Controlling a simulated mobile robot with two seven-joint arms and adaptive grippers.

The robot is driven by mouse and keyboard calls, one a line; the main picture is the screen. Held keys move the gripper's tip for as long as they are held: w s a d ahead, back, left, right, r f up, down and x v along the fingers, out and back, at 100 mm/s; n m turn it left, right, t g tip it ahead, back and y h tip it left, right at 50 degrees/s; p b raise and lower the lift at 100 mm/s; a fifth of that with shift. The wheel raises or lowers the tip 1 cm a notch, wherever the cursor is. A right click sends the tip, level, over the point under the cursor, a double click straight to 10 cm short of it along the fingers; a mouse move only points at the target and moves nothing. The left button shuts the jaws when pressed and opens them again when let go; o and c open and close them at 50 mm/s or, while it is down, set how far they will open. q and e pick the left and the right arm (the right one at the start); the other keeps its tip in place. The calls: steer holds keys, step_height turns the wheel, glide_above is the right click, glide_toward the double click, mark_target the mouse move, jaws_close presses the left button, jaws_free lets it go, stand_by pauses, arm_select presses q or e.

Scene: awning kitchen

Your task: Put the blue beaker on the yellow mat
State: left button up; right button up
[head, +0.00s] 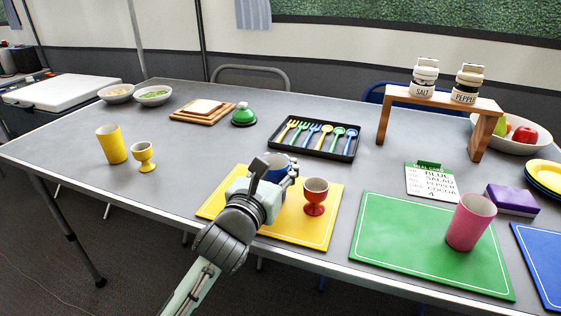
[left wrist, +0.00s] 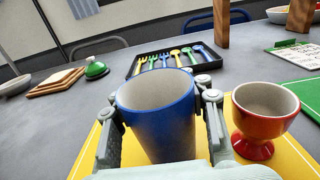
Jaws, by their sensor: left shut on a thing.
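The blue beaker (left wrist: 158,118) is upright between the two fingers of my left gripper (left wrist: 160,125), which is shut on it. In the head view the beaker (head: 277,165) shows only in part behind my left gripper (head: 272,178). It is over the yellow mat (head: 318,228), towards the mat's far side. Whether its base touches the mat is hidden. A red egg cup (head: 315,197) stands on the same mat just right of the beaker; it also shows in the left wrist view (left wrist: 262,115). My right gripper is not in view.
A black tray of coloured cutlery (head: 318,139) lies behind the mat. A yellow cup (head: 111,144) and yellow egg cup (head: 144,156) stand at left. A green mat (head: 420,250) with a pink cup (head: 470,222) lies at right.

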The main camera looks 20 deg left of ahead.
mark_target(268, 179)
arm_select(q)
steer(key=shift+f, duration=0.1)
steer(key=o, duration=1.3)
steer(key=shift+c, duration=0.2)
steer(key=s, duration=0.6)
steer(key=shift+s+a, duration=0.1)
steer(key=shift+s, duration=0.15)
steer(key=s, duration=0.3)
steer(key=shift+s, duration=0.15)
steer(key=shift+s+a, duration=0.1)
steer(key=shift+s, duration=0.35)
steer(key=shift+s+p, duration=0.3)
steer(key=shift+s, duration=0.35)
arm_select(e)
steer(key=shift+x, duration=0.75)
